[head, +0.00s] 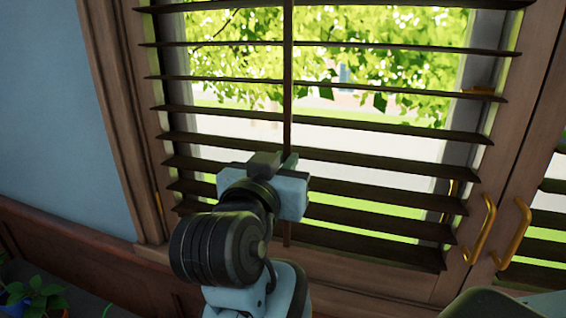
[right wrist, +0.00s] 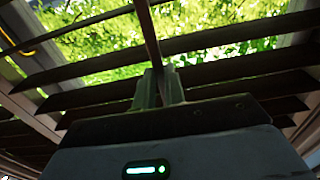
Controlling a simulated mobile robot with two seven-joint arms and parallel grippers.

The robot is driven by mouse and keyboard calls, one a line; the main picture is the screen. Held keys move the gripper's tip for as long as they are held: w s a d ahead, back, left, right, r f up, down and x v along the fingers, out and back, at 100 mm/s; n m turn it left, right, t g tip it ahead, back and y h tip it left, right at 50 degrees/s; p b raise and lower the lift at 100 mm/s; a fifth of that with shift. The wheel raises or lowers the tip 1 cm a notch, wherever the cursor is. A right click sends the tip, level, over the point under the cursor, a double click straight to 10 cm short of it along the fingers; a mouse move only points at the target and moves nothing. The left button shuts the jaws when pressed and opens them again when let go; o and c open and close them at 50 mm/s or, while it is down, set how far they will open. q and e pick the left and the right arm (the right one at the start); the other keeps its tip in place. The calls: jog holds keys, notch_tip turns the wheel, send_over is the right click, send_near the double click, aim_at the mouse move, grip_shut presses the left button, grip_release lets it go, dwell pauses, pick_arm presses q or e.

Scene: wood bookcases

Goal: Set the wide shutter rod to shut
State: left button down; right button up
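The wide shutter rod (head: 287,85) is a thin dark upright bar in front of the wide shutter's dark slats (head: 330,125). The slats stand open, with daylight and greenery showing between them. My right gripper (head: 277,162) is at the lower part of the rod. In the right wrist view, the rod (right wrist: 147,30) runs down between the two fingers of the gripper (right wrist: 159,88), which look closed onto it. The exact contact is partly hidden by the fingers. My left gripper is not in view.
Brass handles (head: 480,228) stick out on the frame to the right, beside a second slatted shutter (head: 548,205). A blue wall (head: 50,110) and wood trim lie to the left. A green plant (head: 38,292) stands at the lower left.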

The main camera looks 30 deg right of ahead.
aim_at(287, 133)
grip_shut()
jog(key=r, duration=0.3)
jog(key=w+d+r, duration=0.1)
jog(key=shift+r, duration=0.2)
jog(key=shift+s+r, duration=0.1)
jog(key=shift+r, duration=0.05)
jog(key=shift+o, duration=2.4)
grip_release()
jog(key=shift+d, duration=0.1)
jog(key=shift+o, duration=0.5)
